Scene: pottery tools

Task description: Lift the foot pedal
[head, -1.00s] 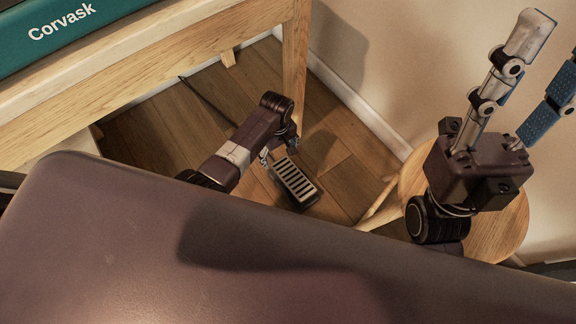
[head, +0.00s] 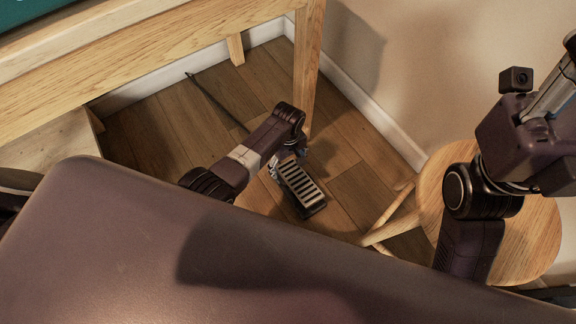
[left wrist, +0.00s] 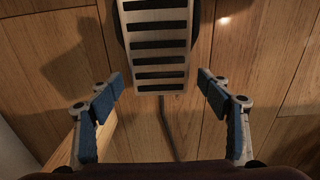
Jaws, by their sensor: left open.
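The foot pedal (head: 300,186) lies on the wooden floor. It has a pale metal plate with dark ribs on a black base, and a dark cable runs from it towards the wall. My left gripper (head: 280,162) points down at the pedal's cable end, its fingers partly hidden by my wrist. In the left wrist view the pedal (left wrist: 157,45) is ahead, and the blue-padded fingers of my open left gripper (left wrist: 160,80) stand apart on either side of its near end, with nothing held. My right gripper is raised at the right edge, its fingertips cut off.
A wooden table (head: 150,75) with a leg (head: 308,60) stands behind and left of the pedal. A round wooden stool (head: 535,225) stands to the right under my right arm. A white baseboard (head: 375,115) edges the wall.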

